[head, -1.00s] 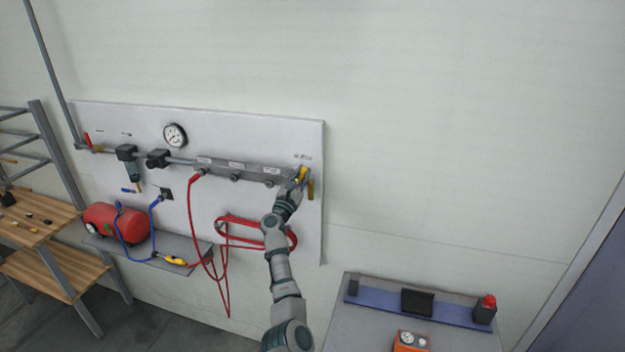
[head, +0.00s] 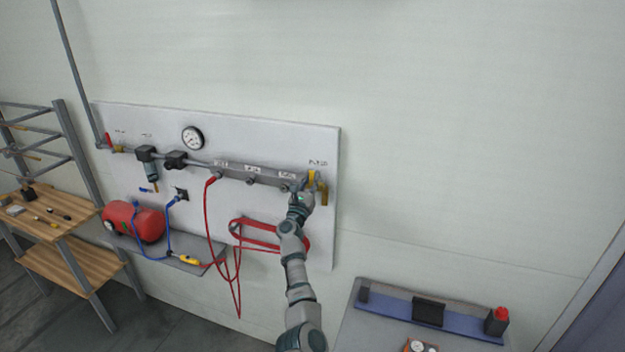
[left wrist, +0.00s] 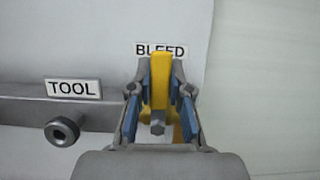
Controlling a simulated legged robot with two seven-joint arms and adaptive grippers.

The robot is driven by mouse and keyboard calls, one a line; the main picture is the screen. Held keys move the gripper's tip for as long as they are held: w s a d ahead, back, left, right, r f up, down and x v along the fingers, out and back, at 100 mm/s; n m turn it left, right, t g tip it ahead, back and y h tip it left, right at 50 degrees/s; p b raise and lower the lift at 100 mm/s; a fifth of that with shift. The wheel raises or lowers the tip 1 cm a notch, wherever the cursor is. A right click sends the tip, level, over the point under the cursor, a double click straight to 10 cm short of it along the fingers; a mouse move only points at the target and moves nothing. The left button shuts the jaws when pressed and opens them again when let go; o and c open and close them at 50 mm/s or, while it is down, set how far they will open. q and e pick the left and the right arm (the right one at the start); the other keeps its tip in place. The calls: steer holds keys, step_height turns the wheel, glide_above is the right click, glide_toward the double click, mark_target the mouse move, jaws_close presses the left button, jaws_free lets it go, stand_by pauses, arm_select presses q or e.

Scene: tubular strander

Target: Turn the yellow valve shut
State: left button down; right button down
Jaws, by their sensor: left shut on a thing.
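The yellow valve (head: 312,178) is at the right end of the grey pipe manifold on the white wall panel. In the left wrist view its yellow handle (left wrist: 160,80) stands upright between the blue-padded fingers, below a BLEED label (left wrist: 161,49). My left gripper (head: 306,190) is at the valve, and in the left wrist view its fingers (left wrist: 160,92) are shut on the handle from both sides. A yellow part (head: 323,193) hangs just right of the handle. The lower valve body is partly hidden by the gripper. My right gripper is not in view.
The manifold (head: 258,178) runs left, with a TOOL label (left wrist: 73,88) and outlet beside the valve. Red hose (head: 236,228) hangs below, near my arm. A red tank (head: 135,220) sits on a shelf. A grey bench (head: 380,325) stands lower right.

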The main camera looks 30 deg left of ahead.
arm_select(q)
steer(key=shift+f, duration=0.1)
steer(key=c, duration=1.1)
jaws_free()
steer(key=shift+o, duration=0.2)
steer(key=v, duration=1.2)
steer(key=shift+w+a+f, duration=0.1)
